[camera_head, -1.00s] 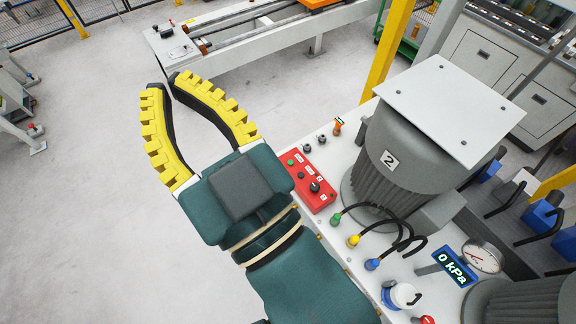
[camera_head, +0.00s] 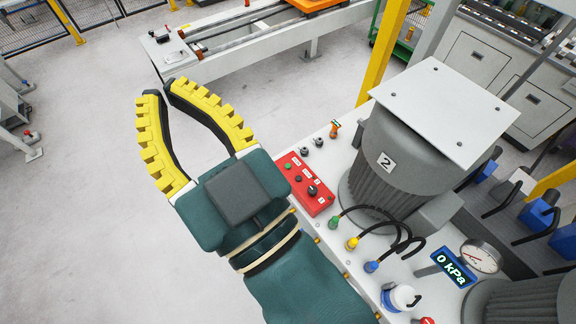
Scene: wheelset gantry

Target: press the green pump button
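The green button (camera_head: 288,166) is a small round button at the upper left of a red control panel (camera_head: 316,206). The panel lies on the white top of the pump unit, beside the big grey motor marked 2 (camera_head: 372,176). My gripper (camera_head: 158,90) has yellow ridged fingers with dark inner sides. Its fingertips come together over the floor to the left of the panel, with floor showing between the bowed fingers. It holds nothing. My gripper's dark green body is close to the panel's left edge in the picture, apart from the button. The button is in plain view.
Green, yellow and blue hose fittings (camera_head: 352,243) with black hoses stand below the panel. A gauge (camera_head: 480,256), a 0 kPa display (camera_head: 454,268) and a yellow post (camera_head: 384,52) are nearby.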

